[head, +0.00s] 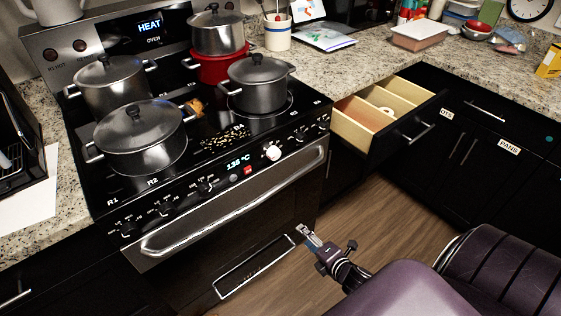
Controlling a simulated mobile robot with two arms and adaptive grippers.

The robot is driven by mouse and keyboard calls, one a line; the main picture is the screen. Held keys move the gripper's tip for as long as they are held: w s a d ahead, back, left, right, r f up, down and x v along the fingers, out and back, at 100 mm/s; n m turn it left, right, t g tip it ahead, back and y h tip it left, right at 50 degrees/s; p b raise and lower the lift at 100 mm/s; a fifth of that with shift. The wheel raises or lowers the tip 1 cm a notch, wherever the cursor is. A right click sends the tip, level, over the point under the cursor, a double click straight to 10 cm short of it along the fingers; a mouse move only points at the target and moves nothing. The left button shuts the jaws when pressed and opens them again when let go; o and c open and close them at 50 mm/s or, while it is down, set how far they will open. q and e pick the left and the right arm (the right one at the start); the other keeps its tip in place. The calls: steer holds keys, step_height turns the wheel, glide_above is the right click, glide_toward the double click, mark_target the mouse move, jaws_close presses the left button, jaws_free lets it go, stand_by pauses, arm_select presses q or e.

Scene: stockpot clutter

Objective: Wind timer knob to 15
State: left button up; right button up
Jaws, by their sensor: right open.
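The stove (220,150) has a sloped front control panel with several black knobs and one white knob (272,153). The white knob sits right of the lit display (238,163), which seems to read about 135 °C. I cannot read a timer label or the marks around the white knob, so I cannot tell its setting. My right gripper (306,233) is open and empty, in front of the oven, below and to the right of the white knob and apart from it. My left gripper is out of view.
Several lidded pots, one of them the front-left pot (140,138), crowd the cooktop; small yellow bits lie between them. The oven door handle (240,205) juts out below the knobs. An open drawer (385,118) sticks out to the right. Floor space (400,215) is clear there.

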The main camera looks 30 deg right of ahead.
steer(key=w+d+r+n+t+y, duration=0.1)
steer(key=w+r+n+t, duration=0.2)
steer(key=r, duration=0.4)
steer(key=w+r+n, duration=0.3)
steer(key=r+n, duration=0.2)
steer(key=r, duration=0.2)
steer(key=n+t+y, duration=0.2)
steer(key=n+y, duration=0.1)
steer(key=n, duration=0.5)
glide_toward(277, 156)
steer(key=w, duration=0.2)
steer(key=shift+h, duration=0.3)
steer(key=w, duration=0.2)
steer(key=w+a, duration=0.1)
steer(key=w, duration=0.2)
steer(key=shift+w+a, duration=0.1)
steer(key=shift+a, duration=0.15)
steer(key=shift+w+a, duration=0.1)
steer(key=shift+w, duration=0.5)
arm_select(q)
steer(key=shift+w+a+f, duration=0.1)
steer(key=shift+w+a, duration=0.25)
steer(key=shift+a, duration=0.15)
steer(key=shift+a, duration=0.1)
arm_select(e)
steer(key=shift+c, duration=0.2)
steer(key=c, duration=1.1)
